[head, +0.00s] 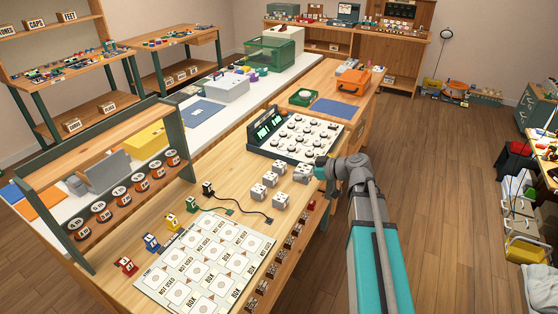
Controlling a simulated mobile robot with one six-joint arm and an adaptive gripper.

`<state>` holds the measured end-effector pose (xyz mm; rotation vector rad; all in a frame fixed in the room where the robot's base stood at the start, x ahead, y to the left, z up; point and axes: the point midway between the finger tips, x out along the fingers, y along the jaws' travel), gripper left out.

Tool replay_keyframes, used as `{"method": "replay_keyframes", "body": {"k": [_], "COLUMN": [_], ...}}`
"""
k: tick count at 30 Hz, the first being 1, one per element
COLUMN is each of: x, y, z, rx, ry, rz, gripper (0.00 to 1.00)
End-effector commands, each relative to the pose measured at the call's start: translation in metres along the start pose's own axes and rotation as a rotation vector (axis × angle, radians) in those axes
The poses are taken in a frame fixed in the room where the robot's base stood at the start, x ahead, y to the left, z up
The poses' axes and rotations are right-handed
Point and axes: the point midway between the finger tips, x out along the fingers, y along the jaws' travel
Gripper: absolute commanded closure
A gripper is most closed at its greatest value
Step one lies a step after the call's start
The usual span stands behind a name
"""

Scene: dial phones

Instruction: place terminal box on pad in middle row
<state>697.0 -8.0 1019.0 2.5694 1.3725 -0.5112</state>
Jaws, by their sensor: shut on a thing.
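Several small white terminal boxes (257,192) with dark round marks stand on the wooden bench, just behind the printed sheet. My gripper (316,168) is at the right end of this group, shut on a white terminal box (302,171). The fingers are small and partly hidden by the wrist, so I cannot tell whether the held box touches the bench. The white sheet (205,262) lies nearer on the bench, with rows of square pads. Some pads are labelled BOX and others NOT USED.
A sloped panel of round dials (297,134) stands just behind the boxes. A black cable (240,204) runs between them and the sheet. Small red, blue, yellow and green blocks (151,242) line the sheet's left side. Dark small parts (283,257) line the bench's right edge.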

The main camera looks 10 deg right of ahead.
Motion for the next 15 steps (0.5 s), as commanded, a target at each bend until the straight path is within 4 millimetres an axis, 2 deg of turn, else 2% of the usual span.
{"method": "replay_keyframes", "body": {"k": [1,9,15], "x": [0.004,0.015,0.021], "y": [0.000,0.000,0.000], "z": [0.008,0.036,0.049], "rx": [0.000,0.000,0.000], "ry": [0.000,0.000,0.000], "rz": [0.000,0.000,0.000], "gripper": [0.79,0.79,0.79]}}
